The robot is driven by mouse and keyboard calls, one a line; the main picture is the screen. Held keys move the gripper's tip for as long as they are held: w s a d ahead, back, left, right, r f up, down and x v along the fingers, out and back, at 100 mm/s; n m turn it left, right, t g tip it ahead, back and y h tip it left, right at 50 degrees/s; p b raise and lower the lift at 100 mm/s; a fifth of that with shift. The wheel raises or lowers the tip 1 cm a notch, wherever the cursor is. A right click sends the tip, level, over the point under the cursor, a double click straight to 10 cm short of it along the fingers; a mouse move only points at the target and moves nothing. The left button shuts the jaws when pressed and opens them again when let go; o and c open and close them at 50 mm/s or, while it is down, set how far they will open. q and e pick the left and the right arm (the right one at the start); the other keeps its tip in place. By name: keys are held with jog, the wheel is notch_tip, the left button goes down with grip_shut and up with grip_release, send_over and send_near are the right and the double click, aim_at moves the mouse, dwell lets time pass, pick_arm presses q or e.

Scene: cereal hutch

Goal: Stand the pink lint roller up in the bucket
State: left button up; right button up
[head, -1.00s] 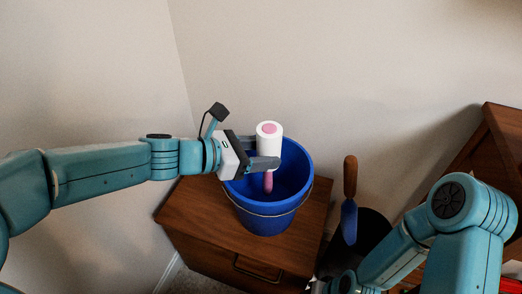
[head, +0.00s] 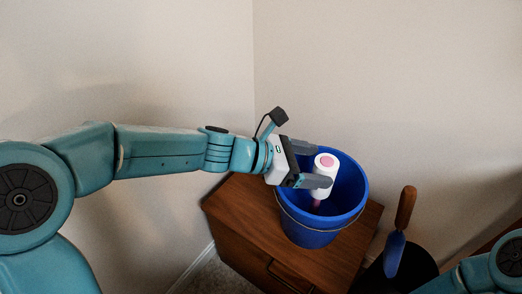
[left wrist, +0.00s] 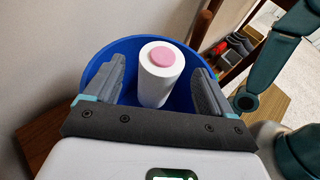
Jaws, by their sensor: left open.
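The pink lint roller (head: 325,178) has a white roll with a pink end on top and its pink handle pointing down inside the blue bucket (head: 310,238). It looks slightly tilted in the head view. My left gripper (head: 311,165) is open at the bucket's left rim, its fingers on either side of the roller. In the left wrist view the roller (left wrist: 160,80) stands between the spread fingers, with gaps on both sides. The handle's lower end is hidden in the bucket. My right gripper is out of view.
The bucket stands on a wooden cabinet (head: 235,210) in the room's corner. A wooden-handled trowel (head: 395,252) stands to the right in a dark container (head: 420,265). Walls close in behind and left. A shelf with colored items (left wrist: 240,45) shows in the wrist view.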

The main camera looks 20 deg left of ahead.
pick_arm(q)
jog(key=p+v, duration=0.5)
jog(key=v, duration=0.9)
jog(key=shift+s+a+r, duration=0.2)
jog(key=shift+a+r, duration=0.05)
jog(key=shift+r, duration=0.05)
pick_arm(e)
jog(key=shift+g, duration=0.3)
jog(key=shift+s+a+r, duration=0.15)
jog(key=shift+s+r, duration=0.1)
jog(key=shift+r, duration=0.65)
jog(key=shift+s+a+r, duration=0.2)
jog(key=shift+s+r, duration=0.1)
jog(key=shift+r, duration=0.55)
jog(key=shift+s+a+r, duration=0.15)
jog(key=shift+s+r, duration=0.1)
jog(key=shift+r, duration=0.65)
pick_arm(q)
jog(key=shift+r, duration=0.1)
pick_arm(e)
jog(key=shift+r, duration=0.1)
